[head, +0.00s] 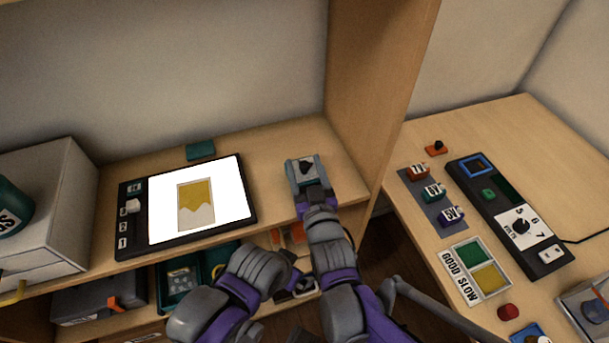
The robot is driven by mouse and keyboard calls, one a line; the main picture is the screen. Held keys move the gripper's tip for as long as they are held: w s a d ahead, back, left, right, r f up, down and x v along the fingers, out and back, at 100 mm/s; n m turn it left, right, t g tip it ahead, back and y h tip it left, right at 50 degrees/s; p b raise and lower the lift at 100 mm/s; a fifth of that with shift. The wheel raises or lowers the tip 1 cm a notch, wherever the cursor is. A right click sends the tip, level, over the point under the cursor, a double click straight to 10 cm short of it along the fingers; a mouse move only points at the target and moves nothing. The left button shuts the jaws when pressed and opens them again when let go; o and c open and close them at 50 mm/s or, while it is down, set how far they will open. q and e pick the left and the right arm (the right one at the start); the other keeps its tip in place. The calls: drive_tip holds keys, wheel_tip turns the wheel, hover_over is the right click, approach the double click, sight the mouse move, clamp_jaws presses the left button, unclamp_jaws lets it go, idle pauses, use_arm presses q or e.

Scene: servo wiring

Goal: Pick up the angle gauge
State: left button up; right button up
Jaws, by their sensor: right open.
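My right arm reaches up over the desk shelf, and its gripper (313,197) is open at the shelf's right end. A small teal and grey piece with a dark wedge-like part (303,168) shows right at the fingertips. It may be the angle gauge, but its shape is partly covered by the gripper. I cannot tell whether the fingers touch it. My left arm is bent low at the front of the shelf, left of the right arm. Its gripper (292,283) is small and partly hidden, so its jaws cannot be read.
A black-framed tablet (130,245) lies on the shelf, with a teal block (201,150) behind it. A wooden upright (368,90) stands close right of my right gripper. The right table holds a dial panel (518,226), tagged blocks (433,191) and a GOOD/SLOW tray (447,258).

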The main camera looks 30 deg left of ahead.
clamp_jaws()
idle(0.3)
